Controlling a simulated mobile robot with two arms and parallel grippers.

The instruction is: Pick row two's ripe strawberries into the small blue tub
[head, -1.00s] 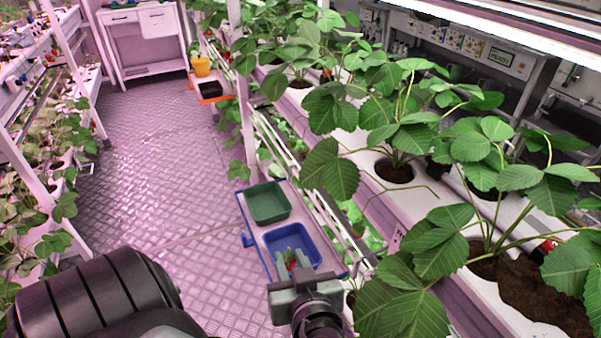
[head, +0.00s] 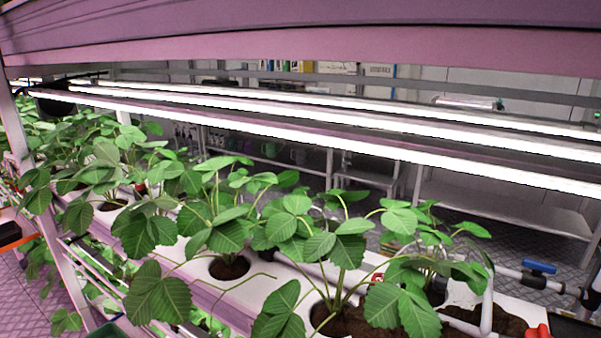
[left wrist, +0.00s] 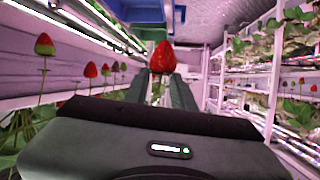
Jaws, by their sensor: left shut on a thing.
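In the left wrist view my left gripper (left wrist: 162,88) is shut on a red ripe strawberry (left wrist: 162,57), which sits at the fingertips. Just beyond it is a blue shape (left wrist: 152,33), which looks like the small blue tub; its inside is hidden. More red strawberries show at left in that view, a near one (left wrist: 44,45) and several smaller ones (left wrist: 90,70). In the head view a red berry (head: 378,277) is partly hidden among leaves. Neither gripper shows in the head view, and my right gripper is in no view.
Leafy plants fill a white planter rack (head: 200,270) in the head view, under bright lamp bars (head: 330,140). A sliver of the green tub (head: 108,331) shows at the bottom edge. Pipes with a blue valve handle (head: 540,267) stand at right. The wrist view shows another rack (left wrist: 250,90) at right.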

